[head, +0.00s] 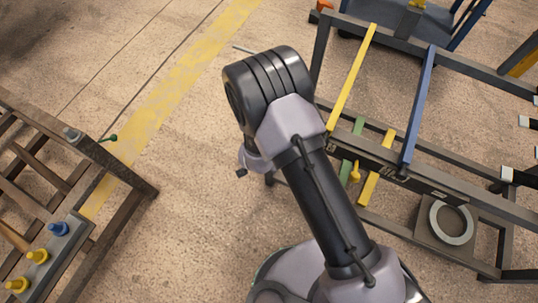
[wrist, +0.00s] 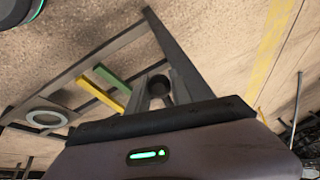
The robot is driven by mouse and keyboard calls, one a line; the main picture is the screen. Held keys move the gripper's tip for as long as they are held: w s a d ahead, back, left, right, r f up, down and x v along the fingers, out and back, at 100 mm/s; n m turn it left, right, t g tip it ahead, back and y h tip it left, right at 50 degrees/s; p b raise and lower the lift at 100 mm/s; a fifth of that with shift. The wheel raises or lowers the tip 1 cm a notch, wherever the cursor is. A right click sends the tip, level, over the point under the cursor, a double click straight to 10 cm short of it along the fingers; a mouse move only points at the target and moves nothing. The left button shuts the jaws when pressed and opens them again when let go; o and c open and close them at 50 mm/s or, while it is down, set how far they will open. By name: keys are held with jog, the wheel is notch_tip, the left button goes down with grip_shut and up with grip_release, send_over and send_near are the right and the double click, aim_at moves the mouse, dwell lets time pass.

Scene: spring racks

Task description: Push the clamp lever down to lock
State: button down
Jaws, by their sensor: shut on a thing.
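In the wrist view my gripper (wrist: 160,88) shows its two grey fingers on either side of a dark round knob-like thing (wrist: 158,85). The fingers are shut on it. I cannot tell whether this is the clamp lever's end, as its lower part is hidden behind the gripper body. In the head view my arm covers the left end of the dark metal rack (head: 440,185), and the fingers are hidden there. No clamp lever is clearly identifiable on that rack.
Yellow bars, a blue bar (head: 419,108) and a green bar cross the right rack. A pale ring (head: 451,222) lies on its lower plate. Floor with a yellow stripe (head: 170,97) lies between.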

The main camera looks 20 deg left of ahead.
jog(key=c, duration=1.1)
grip_release()
jog(key=shift+w, duration=0.1)
jog(key=shift+c, duration=0.2)
